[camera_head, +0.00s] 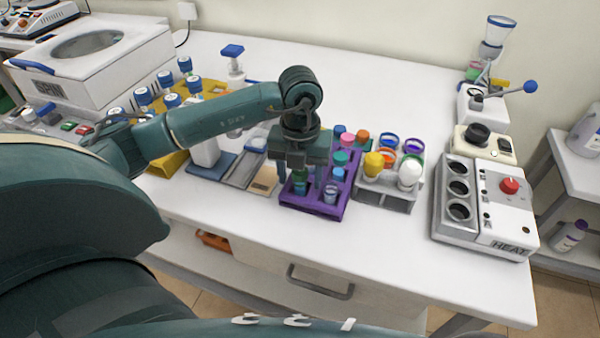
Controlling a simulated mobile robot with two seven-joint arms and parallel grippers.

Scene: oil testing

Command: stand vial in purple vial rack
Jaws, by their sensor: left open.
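The purple vial rack (342,203) stands on the white table near its front edge. It holds several vials, with teal, blue, pink and orange caps showing. My left gripper (300,181) is over the rack's left part, pointing down and open. A green vial (300,187) is between its fingers, low in the rack; whether the fingers touch it cannot be told. A blue-topped vial (331,191) is just right of the fingers, in the front of the rack. The gripper hides the rack's back left part. My right gripper is not in view.
A grey rack (388,199) with colored vials stands close on the right. Farther right is a heater block (495,215) with round wells. A flat tray (263,180) and a yellow rack (166,163) with blue-capped bottles are on the left. The table's front right is clear.

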